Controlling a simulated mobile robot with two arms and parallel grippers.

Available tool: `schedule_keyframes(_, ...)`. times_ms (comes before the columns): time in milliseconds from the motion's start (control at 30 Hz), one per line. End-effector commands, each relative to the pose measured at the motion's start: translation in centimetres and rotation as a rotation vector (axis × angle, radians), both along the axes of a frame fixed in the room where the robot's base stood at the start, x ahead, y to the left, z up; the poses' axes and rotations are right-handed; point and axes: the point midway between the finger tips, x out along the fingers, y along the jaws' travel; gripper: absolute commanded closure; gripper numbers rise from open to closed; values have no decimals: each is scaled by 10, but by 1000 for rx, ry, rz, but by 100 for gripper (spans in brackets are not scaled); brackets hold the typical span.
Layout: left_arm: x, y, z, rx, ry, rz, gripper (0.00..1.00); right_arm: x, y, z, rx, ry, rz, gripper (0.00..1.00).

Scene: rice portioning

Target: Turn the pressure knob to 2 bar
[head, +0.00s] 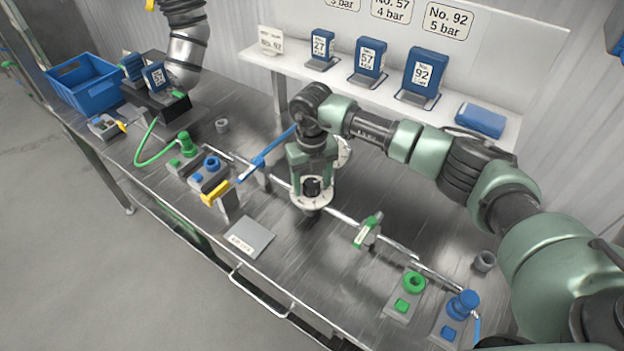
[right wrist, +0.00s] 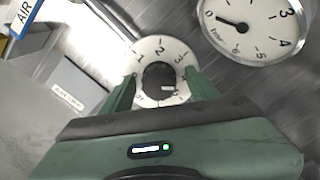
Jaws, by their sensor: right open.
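The pressure knob (head: 313,187) is black and sits in a white dial ring on the bench. In the right wrist view the knob (right wrist: 159,76) stands in the ring (right wrist: 148,47), which carries numbers including 1, 2 and 3. My right gripper (head: 312,178) is over the knob. Its two green fingers (right wrist: 160,90) stand on either side of the knob, open; I cannot tell whether they touch it. The round pressure gauge (right wrist: 255,42), marked in bar, has its needle near 0. In the head view it is mostly hidden behind my gripper. My left gripper is not in view.
A yellow-handled valve (head: 215,192) and a blue lever (head: 265,157) are left of my gripper. A green-handled valve (head: 368,232) is on the pipe to the right. A shelf (head: 480,118) with blue numbered packs stands behind.

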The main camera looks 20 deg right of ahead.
Motion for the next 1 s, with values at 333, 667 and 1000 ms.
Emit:
schedule_keyframes(333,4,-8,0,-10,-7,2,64,0,0,0,0,0,1,93)
schedule_keyframes(667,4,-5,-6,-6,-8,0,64,0,0,-2,0,-1,32,100)
schedule_keyframes(1000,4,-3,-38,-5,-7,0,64,1,0,-5,-1,-4,245,100)
